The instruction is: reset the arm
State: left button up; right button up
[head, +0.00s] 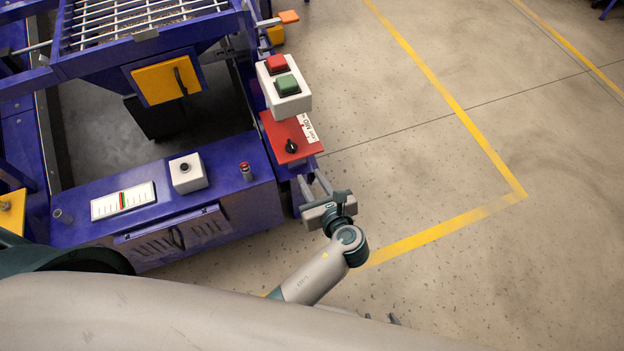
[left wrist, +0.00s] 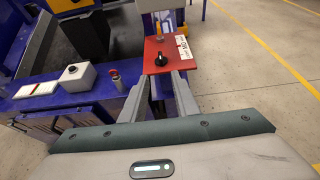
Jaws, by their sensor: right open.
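My left gripper (head: 310,180) is in front of the red panel (head: 279,139), near its lower edge. In the left wrist view its two fingers (left wrist: 163,77) are apart, with nothing between them. The red panel (left wrist: 160,50) carries a black knob (head: 291,146) and a white label (head: 307,128). The fingers point toward the knob (left wrist: 161,59) but look short of it. Of my right gripper (head: 380,318) only small dark tips show past my body at the bottom; the rest is hidden.
A white box with red and green buttons (head: 297,104) stands above the panel. On the blue frame (head: 235,185) are a white box with a dark button (head: 187,186), a small red-topped post (head: 246,171) and a gauge plate (head: 122,201). Floor at right is clear, with yellow lines.

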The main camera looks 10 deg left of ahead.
dwell(0.5)
pick_arm(q)
jog(key=s+f+n+g+h, duration=0.2)
jog(key=s+f+n, duration=0.2)
jog(key=f, duration=0.5)
jog(key=s+f+n+g+h, duration=0.1)
jog(key=s+f+n+h, duration=0.25)
jog(key=f, duration=0.55)
jog(key=s+f+n+g+h, duration=0.1)
jog(key=s+f+n+g, duration=0.15)
jog(key=s+f, duration=0.45)
jog(key=s+a+f+n+h, duration=0.1)
jog(key=s+a+f+n, duration=0.3)
jog(key=n, duration=0.4)
jog(key=s+a+f+n+h, duration=0.1)
jog(key=s+a+f+n, duration=0.3)
jog(key=s+f+n, duration=0.3)
jog(key=shift+f+n, duration=0.3)
jog(key=shift+n, duration=0.5)
jog(key=shift+t+h, duration=0.25)
